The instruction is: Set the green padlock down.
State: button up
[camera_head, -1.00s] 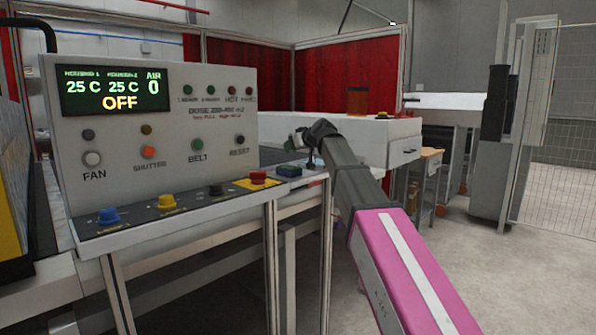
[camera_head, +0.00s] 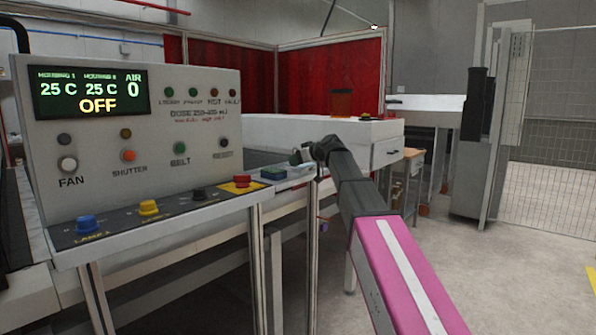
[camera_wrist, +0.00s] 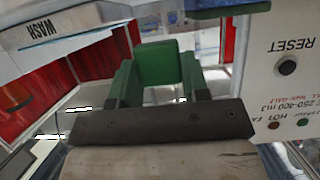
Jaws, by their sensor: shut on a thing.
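The green padlock (camera_wrist: 158,65) is between the fingers of my gripper (camera_wrist: 160,82) in the wrist view, and the gripper is shut on it. The dark palm bar hides the near part of it. In the head view my gripper (camera_head: 298,157) is small and dark, at the far end of my arm, above or near the right end of the control panel. I cannot make out the padlock clearly there. No surface is seen touching the padlock.
A control panel (camera_head: 140,130) with buttons and a display stands at left. A white cabinet (camera_head: 355,140) is behind. Open floor (camera_head: 510,250) lies at right.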

aim_at(298, 177)
jog(key=shift+f, duration=2)
jog(key=shift+f, duration=0.15)
jog(key=o, duration=0.7)
